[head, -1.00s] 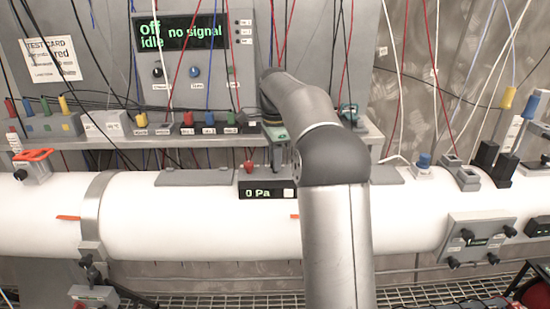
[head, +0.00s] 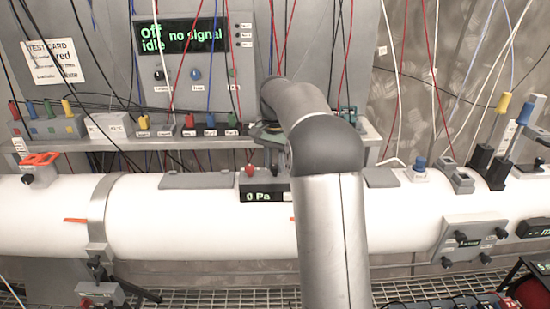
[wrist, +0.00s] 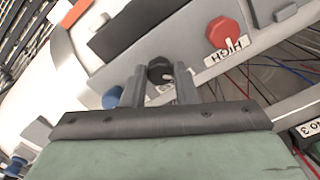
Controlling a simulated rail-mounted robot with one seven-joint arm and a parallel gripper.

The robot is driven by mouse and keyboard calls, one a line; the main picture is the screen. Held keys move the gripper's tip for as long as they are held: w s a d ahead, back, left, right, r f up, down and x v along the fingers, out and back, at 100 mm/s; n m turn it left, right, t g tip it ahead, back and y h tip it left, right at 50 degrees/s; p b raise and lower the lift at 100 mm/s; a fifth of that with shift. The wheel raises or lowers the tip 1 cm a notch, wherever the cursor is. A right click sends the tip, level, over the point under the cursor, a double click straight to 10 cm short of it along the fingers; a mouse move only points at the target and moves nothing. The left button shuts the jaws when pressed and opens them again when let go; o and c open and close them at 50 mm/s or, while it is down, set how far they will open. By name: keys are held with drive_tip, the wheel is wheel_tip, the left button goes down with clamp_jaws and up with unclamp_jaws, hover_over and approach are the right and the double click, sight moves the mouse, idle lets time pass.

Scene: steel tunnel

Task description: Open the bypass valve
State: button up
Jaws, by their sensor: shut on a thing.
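My gripper (wrist: 160,90) is shut on a small dark knob (wrist: 159,66) on a grey block, seen in the wrist view. The fingers stand on both sides of the knob. A red knob (wrist: 223,31) with a HIGH label (wrist: 227,49) sits right of it and apart from the fingers. In the head view, the red knob (head: 249,169) stands above a display reading 0 Pa (head: 263,197). My arm hides the fingertips and the dark knob there. No readable label in either view marks the bypass valve.
A white pipe (head: 180,215) runs across the front. Above it, a shelf (head: 90,142) carries several coloured plugs. A panel (head: 195,37) reads "off idle no signal". Loose cables hang around my arm. A blue knob (head: 420,163) stands on the pipe at right.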

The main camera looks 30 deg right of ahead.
sight(275, 166)
drive_tip(key=n+p, duration=0.1)
drive_tip(key=n, duration=0.3)
drive_tip(key=shift+r, duration=0.1)
drive_tip(key=n+p, duration=0.1)
drive_tip(key=n, duration=0.3)
drive_tip(key=shift+n, duration=0.3)
idle(0.4)
drive_tip(key=o, duration=1)
wheel_tip(275, 166, up, 17)
drive_tip(key=shift+r+p, duration=0.1)
drive_tip(key=shift+p, duration=0.3)
